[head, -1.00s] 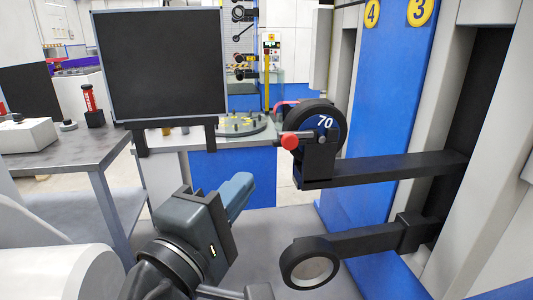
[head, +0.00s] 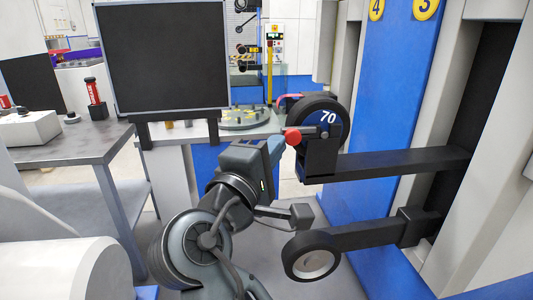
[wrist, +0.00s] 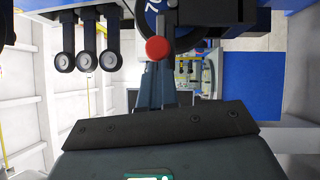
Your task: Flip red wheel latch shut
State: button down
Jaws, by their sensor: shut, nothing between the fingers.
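The black wheel (head: 318,108) marked 70 sits on a black bracket arm at centre right. A red round knob (head: 292,136) on a short lever sticks out to the left of its hub. I take this to be the red latch. In the wrist view the red knob (wrist: 157,49) is straight ahead of the fingers, in front of the dark wheel. My gripper (head: 278,147) is shut and empty, its blue-grey fingertips just below and left of the knob. The fingers also show in the wrist view (wrist: 157,78). I cannot tell whether they touch the knob.
A lower black arm with a ring end (head: 312,256) stands below the wheel. A blue panel (head: 385,130) rises to the right. A dark screen (head: 163,58) and a grey table (head: 70,148) are on the left. A curved pinkish-red part (head: 287,98) shows behind the wheel.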

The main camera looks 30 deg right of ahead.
aim_at(301, 133)
jog(key=d, duration=0.1)
jog(key=s+d+p, duration=0.1)
jog(key=d, duration=0.1)
jog(key=d+p, duration=0.1)
jog(key=shift+s+d, duration=0.3)
jog(key=shift+d, duration=0.1)
dwell(0.4)
